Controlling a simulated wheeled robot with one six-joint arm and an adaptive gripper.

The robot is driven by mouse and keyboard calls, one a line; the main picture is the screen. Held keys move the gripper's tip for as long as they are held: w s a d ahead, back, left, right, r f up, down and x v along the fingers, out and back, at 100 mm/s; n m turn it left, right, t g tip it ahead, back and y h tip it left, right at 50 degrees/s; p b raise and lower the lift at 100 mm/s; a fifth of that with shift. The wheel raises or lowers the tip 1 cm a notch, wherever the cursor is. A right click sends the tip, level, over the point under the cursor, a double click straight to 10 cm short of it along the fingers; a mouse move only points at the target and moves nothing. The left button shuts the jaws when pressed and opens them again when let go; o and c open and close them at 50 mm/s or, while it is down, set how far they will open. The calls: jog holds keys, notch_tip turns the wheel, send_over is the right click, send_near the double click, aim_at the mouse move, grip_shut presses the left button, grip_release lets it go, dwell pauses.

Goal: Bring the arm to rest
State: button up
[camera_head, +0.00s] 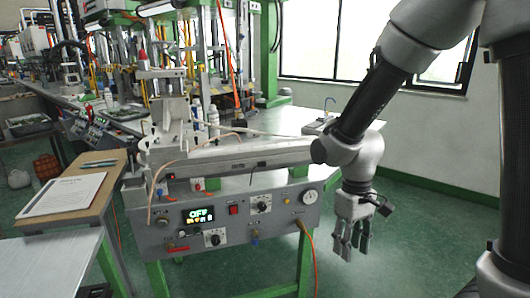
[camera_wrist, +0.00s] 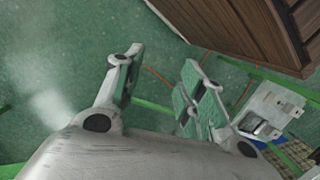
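My arm comes in from the upper right of the head view and bends down at the elbow. My gripper (camera_head: 352,245) hangs with its fingers pointing down, to the right of the wax injection machine (camera_head: 235,210) and apart from it. In the wrist view my gripper (camera_wrist: 162,75) has its fingers spread with green floor (camera_wrist: 60,60) between and beyond them. It is open and holds nothing that I can see.
A wooden stand (camera_head: 85,190) with a paper sheet (camera_head: 62,194) is at the left. Floor to the right of the machine is clear. The wrist view shows a brown slatted surface (camera_wrist: 245,30).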

jog(key=s+d+r+m+t, duration=0.2)
jog(key=s+d+r+t, duration=0.1)
jog(key=d+r, duration=0.5)
jog(key=s+d+r+m+t, duration=0.3)
jog(key=s+d+r, duration=0.3)
jog(key=r, duration=0.5)
jog(key=shift+d+r, duration=0.3)
jog(key=shift+d, duration=0.55)
